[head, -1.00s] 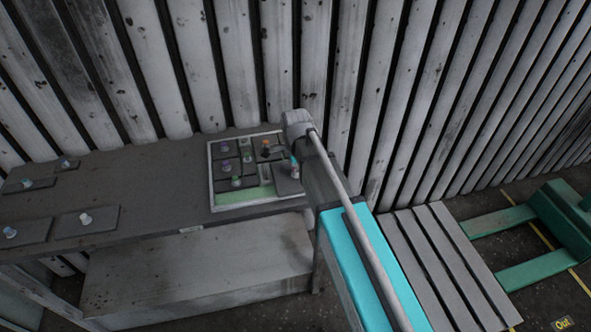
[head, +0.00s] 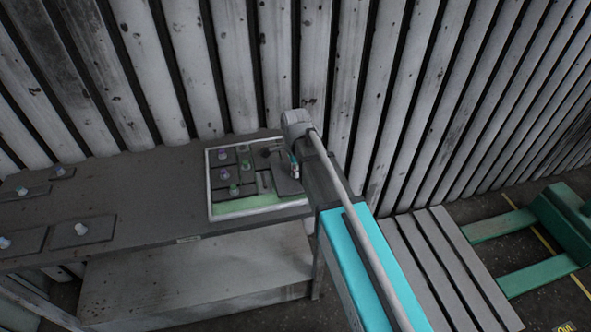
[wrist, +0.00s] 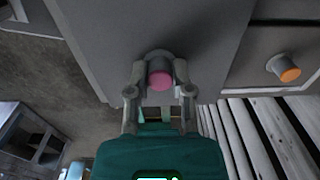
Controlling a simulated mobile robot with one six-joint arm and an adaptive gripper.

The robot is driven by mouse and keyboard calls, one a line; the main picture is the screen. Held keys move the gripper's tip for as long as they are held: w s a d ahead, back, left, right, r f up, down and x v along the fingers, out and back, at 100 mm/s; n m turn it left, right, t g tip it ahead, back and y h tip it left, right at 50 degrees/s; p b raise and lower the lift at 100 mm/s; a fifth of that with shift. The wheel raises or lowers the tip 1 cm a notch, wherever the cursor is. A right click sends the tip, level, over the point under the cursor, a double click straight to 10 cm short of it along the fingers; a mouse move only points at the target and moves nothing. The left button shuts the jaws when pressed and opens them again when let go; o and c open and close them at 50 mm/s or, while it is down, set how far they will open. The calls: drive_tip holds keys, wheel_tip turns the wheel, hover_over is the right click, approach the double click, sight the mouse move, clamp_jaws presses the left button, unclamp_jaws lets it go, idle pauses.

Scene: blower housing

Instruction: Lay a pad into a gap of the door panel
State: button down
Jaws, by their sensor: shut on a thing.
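My gripper (wrist: 158,90) is shut on the pink knob (wrist: 160,80) of a flat grey pad (wrist: 95,40), seen in the wrist view. In the head view my gripper (head: 294,168) and the held pad (head: 287,187) are over the right side of the door panel (head: 228,212), a pale-framed tray with a green floor. Several dark pads with purple and green knobs sit in the panel. Bare green shows as a strip along its near edge and a small patch left of the held pad. Whether the held pad touches the panel I cannot tell. My arm and the pad hide the panel's right part.
The panel lies on a dark grey table (head: 150,205). Loose knobbed pads, including one near the front (head: 82,234), lie at the table's left. A slatted wall (head: 240,70) stands close behind. A pad with an orange knob (wrist: 289,73) shows right in the wrist view.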

drive_tip(key=shift+r+p, duration=2.95)
drive_tip(key=shift+r, duration=0.1)
drive_tip(key=shift+f+b, duration=3.55)
drive_tip(key=shift+b, duration=0.05)
drive_tip(key=shift+f+b, duration=0.75)
drive_tip(key=shift+c, duration=2.2)
unclamp_jaws()
drive_tip(key=o, duration=0.4)
drive_tip(key=shift+o, duration=0.2)
drive_tip(key=shift+r, duration=0.1)
